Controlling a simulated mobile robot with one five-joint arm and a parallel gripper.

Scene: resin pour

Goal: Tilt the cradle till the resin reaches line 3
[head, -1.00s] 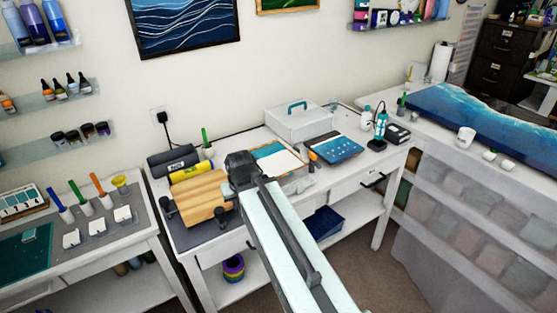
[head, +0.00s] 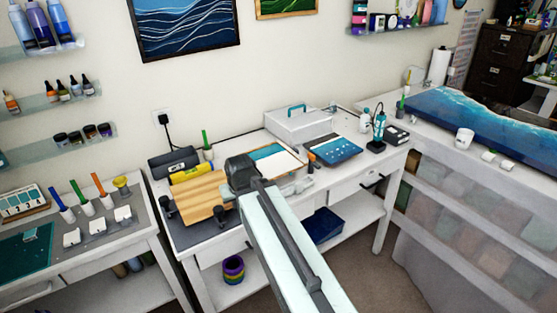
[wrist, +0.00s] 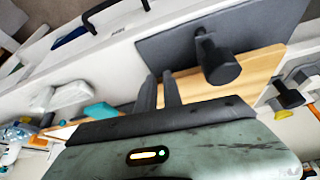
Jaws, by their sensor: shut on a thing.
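The cradle shows as a wooden board (head: 198,196) with dark knobs at its sides, on the left part of the white workbench. It also shows in the wrist view (wrist: 262,72), above a dark grey mat, with a black knob (wrist: 220,66) in front of it. My gripper (wrist: 160,92) has its two dark fingers at the near edge of the board and is shut on it. In the head view my arm hides the fingers and the board's right end. I cannot make out the resin or any numbered line in either view.
A white case (head: 298,126) and a blue panel (head: 334,150) stand further right. A side table (head: 95,250) with pens and white blocks is at left.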

